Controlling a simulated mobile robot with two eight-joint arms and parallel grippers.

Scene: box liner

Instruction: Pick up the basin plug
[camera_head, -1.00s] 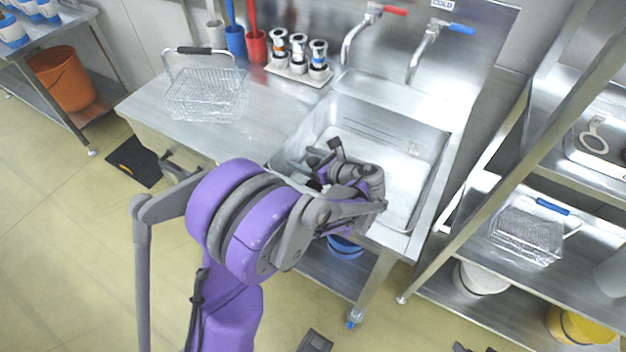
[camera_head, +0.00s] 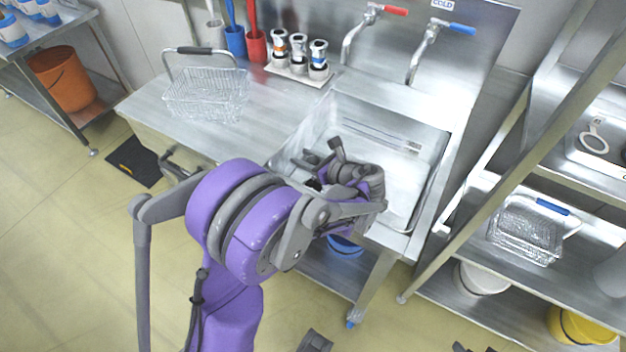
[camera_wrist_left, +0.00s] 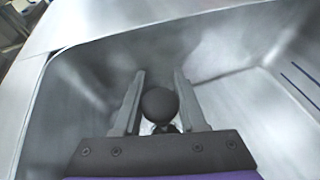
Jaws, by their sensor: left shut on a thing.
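My left gripper (camera_head: 312,172) reaches down into the steel sink basin (camera_head: 425,185) from its front left side. In the left wrist view its two grey fingers (camera_wrist_left: 160,78) stand on either side of a dark, round-topped knob, which I take to be the basin plug (camera_wrist_left: 160,104). The gripper is shut on it. The lower part of the plug is hidden behind the gripper's body. In the head view the plug cannot be made out behind my arm.
Two taps, red-handled (camera_head: 362,32) and blue-handled (camera_head: 432,45), stand behind the basin. A wire basket (camera_head: 205,95) and a tray of several canisters (camera_head: 298,72) are on the left counter. A steel shelf rack (camera_head: 470,240) stands close at the right. Basin walls surround the gripper.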

